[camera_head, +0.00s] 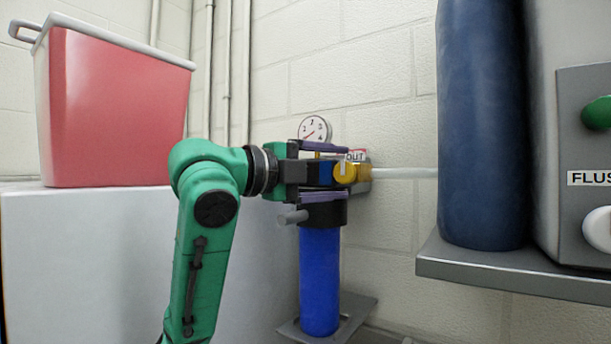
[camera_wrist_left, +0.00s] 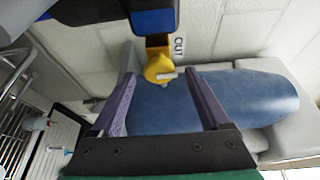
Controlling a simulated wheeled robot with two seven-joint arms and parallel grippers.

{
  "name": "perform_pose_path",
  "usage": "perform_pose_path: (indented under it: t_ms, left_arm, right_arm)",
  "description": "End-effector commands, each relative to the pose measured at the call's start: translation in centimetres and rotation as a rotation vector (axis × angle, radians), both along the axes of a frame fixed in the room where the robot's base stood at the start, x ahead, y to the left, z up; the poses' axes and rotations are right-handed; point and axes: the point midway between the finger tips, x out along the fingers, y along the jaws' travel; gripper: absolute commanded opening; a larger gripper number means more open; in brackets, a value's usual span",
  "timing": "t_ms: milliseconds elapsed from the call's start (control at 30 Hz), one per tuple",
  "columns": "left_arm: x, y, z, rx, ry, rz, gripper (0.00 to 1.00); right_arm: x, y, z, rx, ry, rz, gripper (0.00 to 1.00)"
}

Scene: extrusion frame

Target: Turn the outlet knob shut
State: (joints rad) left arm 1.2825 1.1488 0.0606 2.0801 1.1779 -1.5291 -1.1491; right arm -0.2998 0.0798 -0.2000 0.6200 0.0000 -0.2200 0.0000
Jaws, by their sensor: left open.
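The outlet knob (camera_head: 345,173) is yellow with a pale pointer, on a brass fitting beside the OUT label (camera_head: 356,156). My left gripper (camera_head: 338,170) comes in from the left, with one purple finger above and one below the knob's level. In the left wrist view the knob (camera_wrist_left: 156,67) lies between the tips of the open left gripper (camera_wrist_left: 160,76). Gaps show on both sides, so the fingers appear not to touch it. The OUT label (camera_wrist_left: 179,46) is also seen there. My right gripper is not in view.
A blue filter housing (camera_head: 320,280) hangs below, with a pressure gauge (camera_head: 314,129) above. A pale pipe (camera_head: 400,173) runs right towards a dark blue tank (camera_head: 482,120) on a grey shelf (camera_head: 500,268). A red cooler (camera_head: 115,110) sits on a white block (camera_head: 90,250) at left.

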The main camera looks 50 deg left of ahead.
Motion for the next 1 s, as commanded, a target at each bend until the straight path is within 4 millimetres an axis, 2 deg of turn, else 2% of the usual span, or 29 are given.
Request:
perform_pose_path:
  t_ms: [33,133,300,433,600,1000]
  left_arm:
    - [-1.2,0.2,-0.4,0.002,-0.005,0.005,0.79]
    - [-4.1,0.4,-0.4,0.002,-0.007,0.005,0.79]
    - [-9.2,0.9,-0.1,0.002,-0.006,0.006,0.79]
    - [-11.8,1.1,0.0,0.001,-0.003,0.003,0.79]
    - [-13.0,1.1,0.0,0.001,0.000,0.000,0.79]
    - [-12.9,1.1,0.0,0.001,0.000,0.001,0.79]
  right_arm:
    - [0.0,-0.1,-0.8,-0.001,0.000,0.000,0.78]
    - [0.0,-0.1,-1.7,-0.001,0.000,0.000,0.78]
    - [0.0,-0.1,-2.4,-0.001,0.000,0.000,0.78]
    - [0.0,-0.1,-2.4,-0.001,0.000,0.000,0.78]
    - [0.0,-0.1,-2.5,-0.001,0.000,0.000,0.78]
    - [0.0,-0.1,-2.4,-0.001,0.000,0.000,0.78]
